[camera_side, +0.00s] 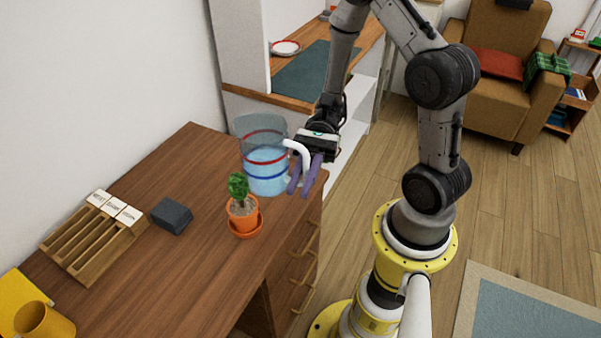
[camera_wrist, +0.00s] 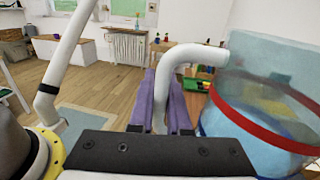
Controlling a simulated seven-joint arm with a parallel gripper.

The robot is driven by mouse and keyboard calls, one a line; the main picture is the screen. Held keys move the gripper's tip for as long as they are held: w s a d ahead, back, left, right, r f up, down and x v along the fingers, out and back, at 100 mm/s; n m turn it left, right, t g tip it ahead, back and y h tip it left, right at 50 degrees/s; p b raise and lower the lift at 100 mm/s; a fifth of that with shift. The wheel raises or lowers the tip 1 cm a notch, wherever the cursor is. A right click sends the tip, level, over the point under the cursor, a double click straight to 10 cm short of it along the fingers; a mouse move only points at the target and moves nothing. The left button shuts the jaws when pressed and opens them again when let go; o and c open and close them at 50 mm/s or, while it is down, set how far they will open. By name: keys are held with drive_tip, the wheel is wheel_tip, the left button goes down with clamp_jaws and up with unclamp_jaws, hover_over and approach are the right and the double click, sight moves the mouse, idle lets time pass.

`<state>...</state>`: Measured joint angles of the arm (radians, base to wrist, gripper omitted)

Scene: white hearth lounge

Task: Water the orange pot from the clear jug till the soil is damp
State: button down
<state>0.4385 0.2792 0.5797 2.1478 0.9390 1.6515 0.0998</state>
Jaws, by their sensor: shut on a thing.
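The clear jug (camera_side: 264,160) stands upright on the wooden desk, or just above it; I cannot tell which. It has a red band, a blue band and pale blue water in its lower part. My gripper (camera_side: 305,178) is shut on the jug's white handle, with purple fingers around it. In the wrist view the fingers (camera_wrist: 168,102) grip the handle, and the jug (camera_wrist: 270,110) fills the right side. The orange pot (camera_side: 242,216) stands on an orange saucer (camera_side: 247,230), just in front of the jug. It holds brownish-grey soil and a green plant (camera_side: 238,186).
A dark grey block (camera_side: 171,215) and a wooden slotted rack (camera_side: 95,240) with white cards lie left of the pot. A yellow mug (camera_side: 42,320) is at the lower left. The desk (camera_side: 190,285) is clear in front of the pot. A wall rises behind.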

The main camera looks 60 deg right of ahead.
sight(299, 147)
drive_tip(key=shift+f, duration=0.2)
drive_tip(key=shift+f+m, duration=1.1)
drive_tip(key=shift+f, duration=2.2)
drive_tip(key=shift+r+m+t+y, duration=0.15)
drive_tip(key=shift+r+m+y, duration=0.3)
drive_tip(key=shift+r+m, duration=1.75)
drive_tip(key=shift+r+m+t+y, duration=0.15)
drive_tip(key=shift+r+m+y, duration=0.3)
drive_tip(key=shift+r+m, duration=1.75)
drive_tip(key=shift+m+t, duration=0.4)
drive_tip(key=shift+m, duration=0.4)
drive_tip(key=shift+w+r, duration=0.25)
drive_tip(key=shift+r, duration=0.4)
drive_tip(key=shift+w+r, duration=0.25)
drive_tip(key=shift+r, duration=0.45)
drive_tip(key=shift+w+r, duration=0.25)
drive_tip(key=shift+r, duration=0.4)
